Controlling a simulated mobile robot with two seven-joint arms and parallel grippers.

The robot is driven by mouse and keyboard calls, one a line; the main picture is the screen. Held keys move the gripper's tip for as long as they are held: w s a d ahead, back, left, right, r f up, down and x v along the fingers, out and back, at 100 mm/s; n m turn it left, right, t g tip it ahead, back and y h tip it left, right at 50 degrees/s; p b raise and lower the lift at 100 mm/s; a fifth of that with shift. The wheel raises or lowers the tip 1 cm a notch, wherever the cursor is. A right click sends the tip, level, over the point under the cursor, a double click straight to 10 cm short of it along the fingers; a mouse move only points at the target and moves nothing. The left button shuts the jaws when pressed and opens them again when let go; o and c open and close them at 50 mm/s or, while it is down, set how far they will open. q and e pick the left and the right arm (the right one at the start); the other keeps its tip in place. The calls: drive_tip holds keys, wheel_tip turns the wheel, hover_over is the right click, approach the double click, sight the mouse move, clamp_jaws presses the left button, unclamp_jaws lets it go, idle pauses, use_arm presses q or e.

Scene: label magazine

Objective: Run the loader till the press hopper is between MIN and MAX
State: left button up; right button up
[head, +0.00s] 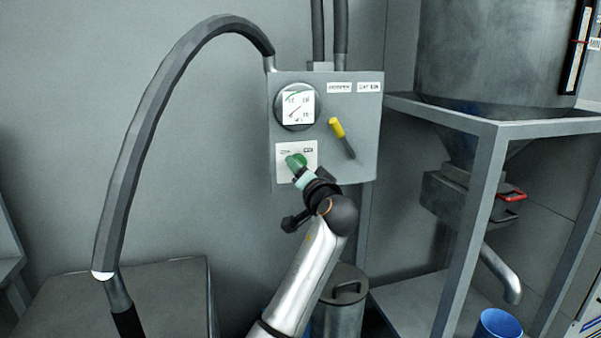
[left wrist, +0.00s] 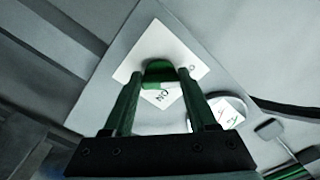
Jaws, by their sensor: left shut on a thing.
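A grey control box (head: 362,110) on the wall carries a white switch plate (head: 282,152) with a green knob (head: 299,160). My left gripper (head: 301,173) reaches up from below and is shut on the knob. In the left wrist view the green knob (left wrist: 158,70) sits between the two fingers, with an ON label (left wrist: 163,96) below it. The big grey hopper (head: 490,50) stands at the upper right. Its sight gauge (head: 573,60) has a red mark beside a MIN label (head: 595,44); the gauge top is cut off. My right gripper is not in view.
A round dial (head: 297,105) and a yellow-tipped lever (head: 342,138) are on the box. A thick hose (head: 150,110) arches at left. A grey stand (head: 483,190) holds the hopper, above a blue bucket (head: 497,325). A lidded can (head: 345,300) stands below the box.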

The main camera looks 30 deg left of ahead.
use_arm(q)
drive_tip(key=o, duration=1.2)
drive_tip(key=shift+o, duration=0.7)
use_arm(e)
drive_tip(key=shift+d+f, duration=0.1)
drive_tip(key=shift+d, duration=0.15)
